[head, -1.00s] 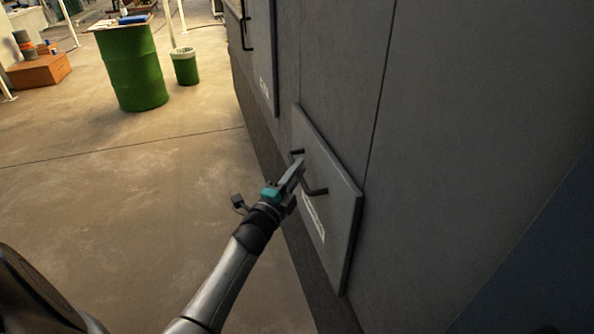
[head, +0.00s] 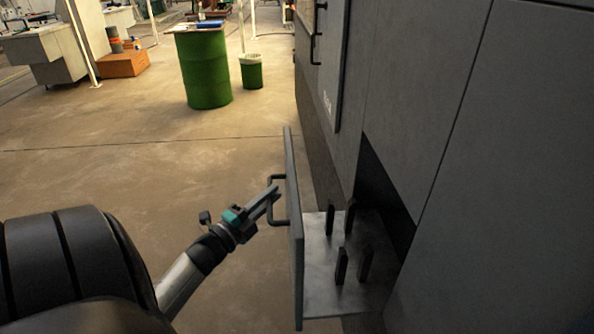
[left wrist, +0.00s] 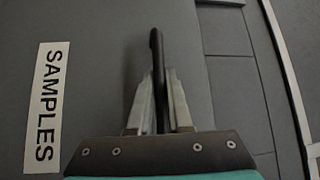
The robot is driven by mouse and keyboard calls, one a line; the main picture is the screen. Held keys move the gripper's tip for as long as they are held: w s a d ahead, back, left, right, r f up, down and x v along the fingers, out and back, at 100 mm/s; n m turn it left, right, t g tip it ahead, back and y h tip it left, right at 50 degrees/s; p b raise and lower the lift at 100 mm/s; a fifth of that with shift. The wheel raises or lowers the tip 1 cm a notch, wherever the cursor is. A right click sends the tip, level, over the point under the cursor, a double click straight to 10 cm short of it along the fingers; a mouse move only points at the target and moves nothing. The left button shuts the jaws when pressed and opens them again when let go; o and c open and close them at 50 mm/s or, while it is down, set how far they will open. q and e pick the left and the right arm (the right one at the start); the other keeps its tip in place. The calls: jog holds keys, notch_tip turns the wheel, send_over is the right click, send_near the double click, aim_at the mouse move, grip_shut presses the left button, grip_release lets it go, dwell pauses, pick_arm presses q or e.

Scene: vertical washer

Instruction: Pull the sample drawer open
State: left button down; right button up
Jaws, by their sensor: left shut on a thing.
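The sample drawer (head: 294,235) stands out from the grey washer, its front panel seen nearly edge-on in the head view. Its metal tray (head: 318,285) shows behind the panel, with several dark upright posts on it. In the left wrist view the panel carries a white SAMPLES label (left wrist: 47,108). My left gripper (head: 273,193) is shut on the drawer's dark bar handle (head: 279,221). The handle (left wrist: 156,85) also shows between the fingers in the left wrist view. My right gripper is not in view.
The washer's grey wall (head: 440,90) fills the right side, with another handled panel (head: 328,60) further back. A green drum (head: 205,70) and a green bin (head: 252,74) stand on the floor beyond. The floor left of the drawer is clear.

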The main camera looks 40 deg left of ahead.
pick_arm(q)
jog(key=shift+s+a, duration=0.75)
jog(key=shift+s, duration=0.05)
jog(key=c, duration=0.8)
grip_release()
jog(key=shift+c, duration=0.2)
jog(key=shift+s, duration=0.1)
jog(key=s+d+f, duration=0.1)
jog(key=s+f, duration=0.1)
jog(key=s, duration=1.2)
jog(key=shift+s+d, duration=0.2)
jog(key=shift+s, duration=0.2)
